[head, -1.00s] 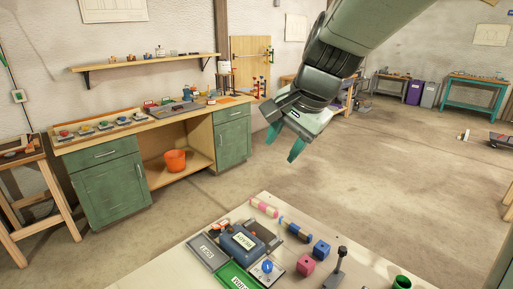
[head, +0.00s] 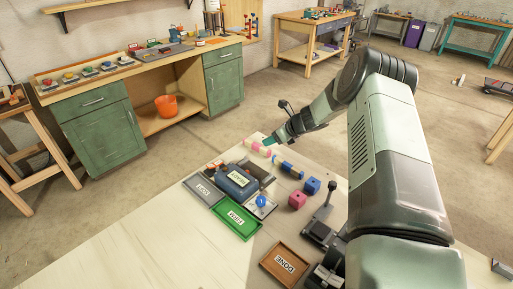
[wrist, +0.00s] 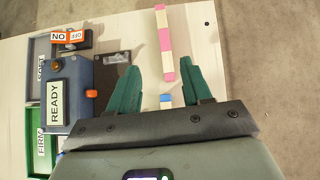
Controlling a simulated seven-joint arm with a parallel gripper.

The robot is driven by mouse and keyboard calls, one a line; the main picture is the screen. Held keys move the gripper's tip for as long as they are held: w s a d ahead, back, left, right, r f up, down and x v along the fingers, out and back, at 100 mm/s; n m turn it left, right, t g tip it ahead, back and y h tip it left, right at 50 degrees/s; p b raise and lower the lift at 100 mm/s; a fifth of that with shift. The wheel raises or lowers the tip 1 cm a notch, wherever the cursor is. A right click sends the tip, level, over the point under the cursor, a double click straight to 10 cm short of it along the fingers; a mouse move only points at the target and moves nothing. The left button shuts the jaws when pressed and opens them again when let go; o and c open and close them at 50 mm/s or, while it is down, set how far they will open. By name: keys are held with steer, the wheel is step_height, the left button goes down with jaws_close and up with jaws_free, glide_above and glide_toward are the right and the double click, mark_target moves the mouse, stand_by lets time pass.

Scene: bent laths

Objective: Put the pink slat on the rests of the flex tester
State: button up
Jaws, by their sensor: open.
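The pink slat (head: 257,146), banded pink and cream, lies at the far edge of the pale table. In the wrist view the pink slat (wrist: 165,52) lies ahead of my gripper, its near end around the gap between the fingertips. My gripper (wrist: 157,70) has its two green fingers apart, with nothing held. In the head view my gripper (head: 268,141) is low beside the pink slat. The flex tester (head: 237,181) is a blue unit labelled READY, left of my gripper in the wrist view (wrist: 78,82). I cannot make out its rests clearly.
A blue banded slat (head: 288,169) lies near the pink one. A blue cube (head: 312,185) and a pink cube (head: 297,200) stand to the right. Grey (head: 204,190), green FIRM (head: 236,221) and brown DONE (head: 285,264) trays are nearer. The table's left is clear.

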mark_target(258, 145)
steer(key=x, duration=0.5)
steer(key=shift+w+f, duration=0.1)
steer(key=shift+f, duration=0.15)
steer(key=shift+w+x, duration=0.2)
steer(key=shift+x, duration=2.5)
steer(key=shift+d, duration=0.2)
jaws_close()
